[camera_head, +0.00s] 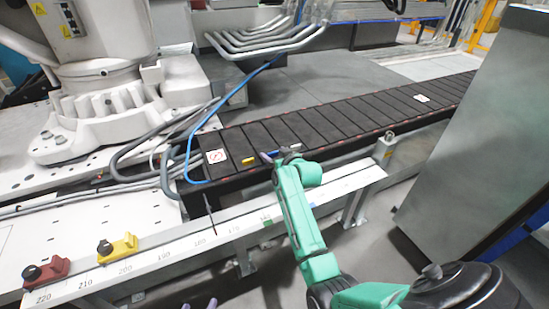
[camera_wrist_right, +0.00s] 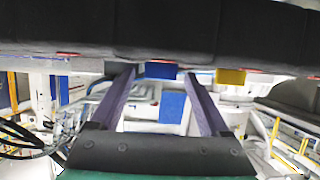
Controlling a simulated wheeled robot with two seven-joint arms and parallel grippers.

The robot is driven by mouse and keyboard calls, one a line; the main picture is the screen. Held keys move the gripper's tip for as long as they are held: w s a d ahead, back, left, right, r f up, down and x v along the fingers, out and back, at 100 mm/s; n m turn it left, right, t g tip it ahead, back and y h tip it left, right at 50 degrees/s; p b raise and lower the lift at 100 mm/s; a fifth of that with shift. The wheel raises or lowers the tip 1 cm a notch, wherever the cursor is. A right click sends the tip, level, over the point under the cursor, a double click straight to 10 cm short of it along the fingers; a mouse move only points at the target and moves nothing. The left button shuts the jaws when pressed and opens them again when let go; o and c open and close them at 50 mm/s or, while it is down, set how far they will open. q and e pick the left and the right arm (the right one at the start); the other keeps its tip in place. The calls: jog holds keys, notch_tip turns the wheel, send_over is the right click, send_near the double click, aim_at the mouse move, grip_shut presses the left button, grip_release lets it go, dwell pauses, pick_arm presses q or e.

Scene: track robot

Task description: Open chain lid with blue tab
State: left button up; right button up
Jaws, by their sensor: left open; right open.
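The cable chain (camera_head: 340,124) is a row of dark lids running from the centre to the upper right. In the right wrist view its dark edge (camera_wrist_right: 60,35) spans the top. The blue tab (camera_wrist_right: 161,71) hangs at that edge, between the two purple fingers of my right gripper (camera_wrist_right: 160,74), which is open. The fingertips are close to the edge; contact cannot be told. In the head view my right gripper (camera_head: 280,153) is at the chain's near side, and I cannot make out the blue tab there. My left gripper (camera_head: 199,304) is open at the bottom edge, only fingertips showing.
A yellow tab (camera_head: 248,160) is left of my right gripper on the chain; it also shows in the wrist view (camera_wrist_right: 231,76). A white numbered rail (camera_head: 150,258) carries yellow (camera_head: 118,249) and red (camera_head: 46,272) blocks. A grey cabinet (camera_head: 470,130) stands at right.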

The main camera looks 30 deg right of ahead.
grip_shut()
dwell(1.4)
